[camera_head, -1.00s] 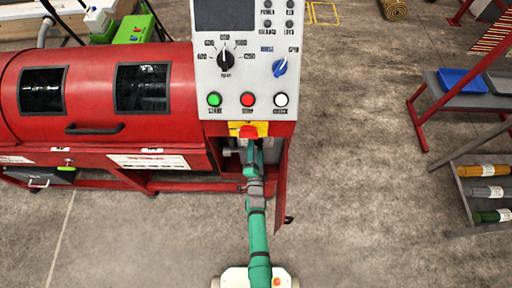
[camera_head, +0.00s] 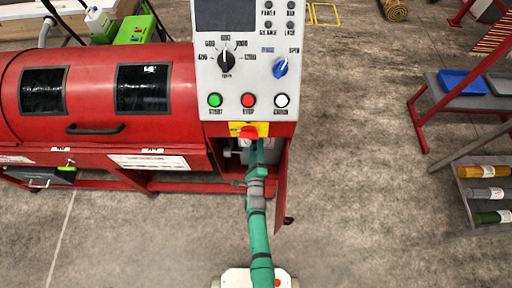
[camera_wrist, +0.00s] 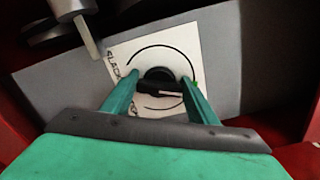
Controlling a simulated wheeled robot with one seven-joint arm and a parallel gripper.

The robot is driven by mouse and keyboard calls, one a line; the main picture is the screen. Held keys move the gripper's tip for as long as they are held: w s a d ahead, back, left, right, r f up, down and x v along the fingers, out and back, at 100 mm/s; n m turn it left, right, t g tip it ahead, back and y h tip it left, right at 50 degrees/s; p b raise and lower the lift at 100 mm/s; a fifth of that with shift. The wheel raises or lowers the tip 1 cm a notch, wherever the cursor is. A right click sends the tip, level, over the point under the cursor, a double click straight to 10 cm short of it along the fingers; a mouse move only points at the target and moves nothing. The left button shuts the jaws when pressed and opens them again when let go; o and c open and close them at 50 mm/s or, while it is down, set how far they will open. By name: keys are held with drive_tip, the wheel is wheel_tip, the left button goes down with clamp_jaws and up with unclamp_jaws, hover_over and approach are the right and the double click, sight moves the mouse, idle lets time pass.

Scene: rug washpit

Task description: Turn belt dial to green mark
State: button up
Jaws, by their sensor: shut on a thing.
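The belt dial (camera_wrist: 160,76) is a dark round knob on a white plate (camera_wrist: 185,45) with a black arc around it, in the wrist view. The plate has lettering that seems to read "SLACK" along its left edge. A small green mark (camera_wrist: 196,84) shows at the right of the arc, close to the right fingertip. My gripper (camera_wrist: 158,86) has its two green fingers on either side of the dial and is shut on it. The fingers hide part of the plate. In the head view the dial is hidden inside the open cabinet under the control panel.
A metal rod and roller (camera_wrist: 82,22) sit just upper left of the plate. Red cabinet walls flank my gripper, with the open door (camera_head: 282,185) on the right. A red switch on a yellow plate (camera_head: 236,129) is just above my arm.

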drive_tip(key=shift+d+m, duration=0.1)
drive_tip(key=shift+m, duration=0.9)
drive_tip(key=o, duration=1)
drive_tip(key=shift+o, duration=0.2)
drive_tip(key=s, duration=1)
drive_tip(key=shift+s, duration=0.4)
